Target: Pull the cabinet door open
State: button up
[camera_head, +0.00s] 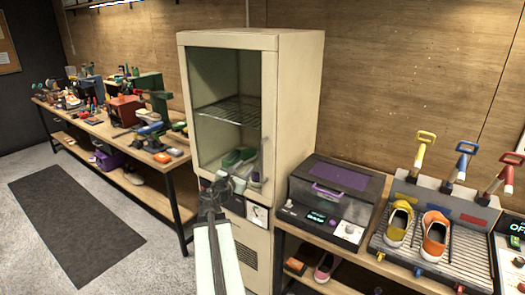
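The cream upright cabinet (290,110) stands in the middle of the view. Its front has a large clear or open window; I cannot tell for sure whether glass fills it. A pale vertical bar, which looks like the door handle (263,158), is at the right edge of this front. Inside are a wire shelf (232,110) and a green and white shoe (238,158) low down. My gripper (217,184) is in front of the cabinet's lower front, left of and below the handle, seemingly apart from it. Its fingers are small and dark, and their opening is unclear.
A workbench (120,131) with many tools runs along the left. On the right, a bench (318,278) holds a grey box machine (330,200) and a rack (470,250) with a yellow shoe and an orange shoe. A dark mat (75,225) lies on the open floor at left.

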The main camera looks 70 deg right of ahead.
aim_at(262, 155)
jog(key=s+d, duration=0.1)
jog(key=d, duration=0.2)
jog(key=s+d+r+n, duration=0.1)
jog(key=d, duration=0.2)
jog(key=s+d+n, duration=0.1)
jog(key=d, duration=0.3)
jog(key=shift+s+r+h, duration=0.2)
jog(key=shift+r+h, duration=0.1)
jog(key=shift+r, duration=0.05)
jog(key=shift+c, duration=0.3)
grip_shut()
jog(key=shift+s+a, duration=0.1)
dwell(0.5)
